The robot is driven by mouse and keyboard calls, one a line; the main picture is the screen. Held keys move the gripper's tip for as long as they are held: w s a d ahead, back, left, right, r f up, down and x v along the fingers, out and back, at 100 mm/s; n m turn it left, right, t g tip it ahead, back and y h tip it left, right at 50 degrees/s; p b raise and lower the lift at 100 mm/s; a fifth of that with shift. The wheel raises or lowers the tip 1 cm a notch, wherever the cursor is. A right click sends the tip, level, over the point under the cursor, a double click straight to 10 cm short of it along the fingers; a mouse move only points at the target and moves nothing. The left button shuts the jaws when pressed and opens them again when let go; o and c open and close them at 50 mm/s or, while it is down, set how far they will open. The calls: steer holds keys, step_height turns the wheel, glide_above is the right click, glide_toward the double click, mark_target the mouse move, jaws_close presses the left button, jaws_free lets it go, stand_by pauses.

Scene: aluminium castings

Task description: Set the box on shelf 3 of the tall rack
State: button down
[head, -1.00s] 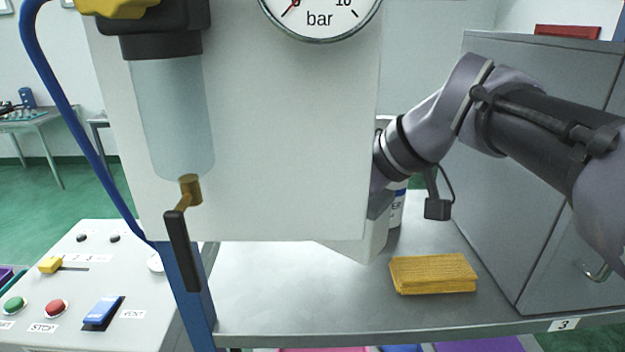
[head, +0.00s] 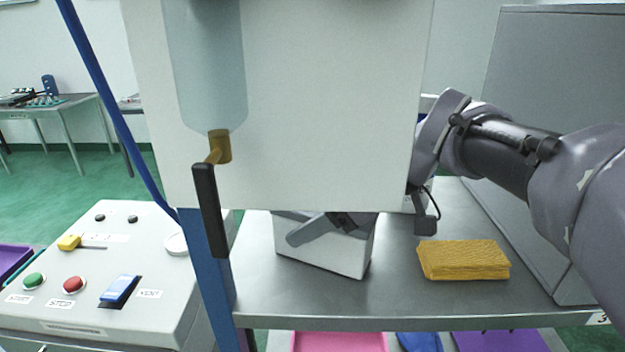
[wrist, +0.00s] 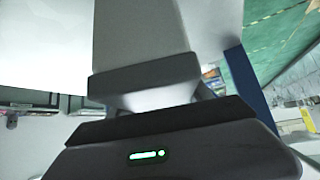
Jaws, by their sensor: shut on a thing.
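The box (head: 320,256) is pale grey-white and stands out below the white panel in the head view, over the grey shelf 3 (head: 400,308). It looks tilted; I cannot tell whether its lower edge touches the shelf. My gripper (head: 328,230) is shut on the box, with a grey finger across its near face. The panel hides the box's top and most of my gripper. In the wrist view the box (wrist: 140,35) rises from between the jaws (wrist: 145,85). The shelf's label "3" (head: 602,319) is at the right front edge.
The white panel (head: 330,110) with a filter bowl (head: 207,70) and black lever (head: 209,210) stands in front of the shelf. A yellow cloth stack (head: 463,260) lies right of the box, beside a grey cabinet (head: 550,130). Bare shelf shows in front.

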steer(key=shift+c, duration=2.2)
jaws_free()
steer(key=shift+d+r, duration=0.1)
steer(key=shift+r, duration=0.15)
steer(key=p+v, duration=0.3)
steer(key=v, duration=0.8)
steer(key=shift+s+d+r, duration=0.15)
steer(key=shift+d, duration=0.1)
